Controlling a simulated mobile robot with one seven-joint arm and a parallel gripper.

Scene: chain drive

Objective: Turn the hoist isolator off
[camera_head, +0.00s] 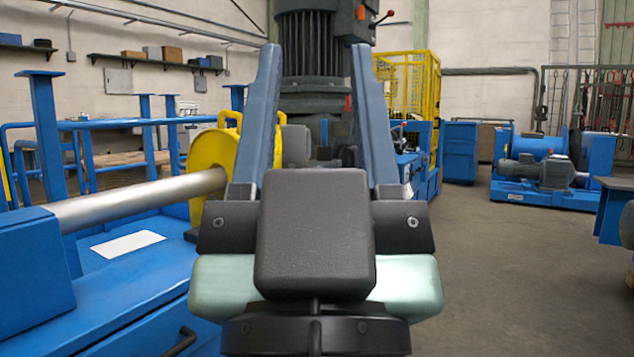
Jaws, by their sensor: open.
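My gripper (316,48) points up and away in the middle of the view, its two blue-grey fingers wide apart with nothing between them. Behind the fingers stands a dark finned motor (310,45). A dark grey box (350,22) sits on the motor's upper right side, partly behind the right finger. A short lever with a red ball (389,13) sticks out to the right of this box. I cannot tell whether this is the hoist isolator, and no label or switch position is readable. My gripper body hides the lower part of the motor.
On the left is a blue machine frame (150,270) with a steel shaft (140,200) and a yellow guard (210,160). A yellow cage (418,85) stands behind right. A blue winch unit (545,165) is at the far right. The floor (500,270) on the right is clear.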

